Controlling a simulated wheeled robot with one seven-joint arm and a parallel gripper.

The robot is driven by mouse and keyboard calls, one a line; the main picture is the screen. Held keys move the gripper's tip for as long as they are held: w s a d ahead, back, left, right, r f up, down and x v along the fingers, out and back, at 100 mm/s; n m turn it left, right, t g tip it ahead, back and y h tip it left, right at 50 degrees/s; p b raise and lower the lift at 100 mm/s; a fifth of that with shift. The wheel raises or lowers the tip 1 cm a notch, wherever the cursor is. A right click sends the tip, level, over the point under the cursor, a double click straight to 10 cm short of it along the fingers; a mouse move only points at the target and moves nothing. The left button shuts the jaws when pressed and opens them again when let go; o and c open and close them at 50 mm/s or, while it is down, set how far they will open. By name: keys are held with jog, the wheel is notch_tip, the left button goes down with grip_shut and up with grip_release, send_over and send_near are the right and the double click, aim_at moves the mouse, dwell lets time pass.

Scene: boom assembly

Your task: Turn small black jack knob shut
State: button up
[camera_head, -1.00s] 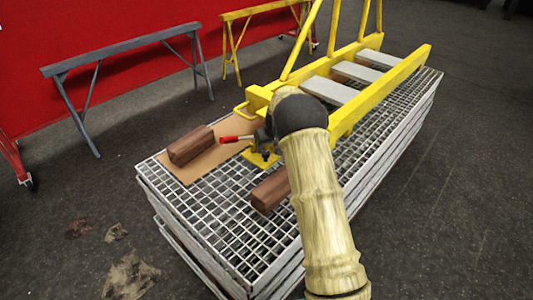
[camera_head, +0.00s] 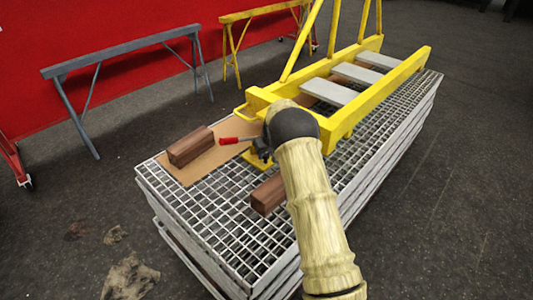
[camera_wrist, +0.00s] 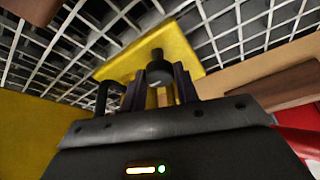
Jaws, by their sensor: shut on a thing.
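The small black jack knob (camera_wrist: 158,68) shows in the wrist view above a yellow plate (camera_wrist: 125,66). My gripper (camera_wrist: 159,84) has its dark fingers on either side of the knob and is shut on it. The fingers hide the knob's lower part. In the head view the jack's red handle (camera_head: 234,140) sticks out left of my arm. My arm hides the knob and most of the jack there. The red part also shows at the right edge of the wrist view (camera_wrist: 302,140).
The yellow boom frame (camera_head: 385,85) lies on a stack of metal gratings (camera_head: 225,235). Brown blocks (camera_head: 190,146) (camera_head: 268,193) and a tan board (camera_head: 190,172) lie nearby. A grey trestle (camera_head: 120,55) and a yellow one (camera_head: 235,45) stand behind. Open floor lies right and left.

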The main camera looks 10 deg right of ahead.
jog(key=shift+r+m+p, duration=0.1)
jog(key=shift+m+p, duration=0.3)
jog(key=shift+p, duration=0.15)
jog(key=shift+a+r+m+h+p, duration=0.15)
jog(key=shift+m+h+p, duration=0.35)
jog(key=shift+m+p, duration=0.45)
jog(key=m+h+p, duration=0.1)
jog(key=m+p, duration=0.2)
jog(key=m, duration=0.1)
jog(key=shift+a+h, duration=0.1)
jog(key=shift+h, duration=0.3)
jog(key=m, duration=0.2)
jog(key=m+h+p, duration=0.1)
jog(key=shift+w+a+f+m+g, duration=0.1)
jog(key=shift+f+m+g, duration=0.2)
jog(key=shift+m, duration=0.05)
jog(key=m+g+h+b, duration=0.1)
jog(key=m, duration=0.3)
jog(key=shift+m, duration=0.3)
jog(key=shift+g, duration=0.3)
jog(key=o, duration=0.9)
jog(key=shift+o, duration=0.2)
jog(key=shift+r, duration=0.1)
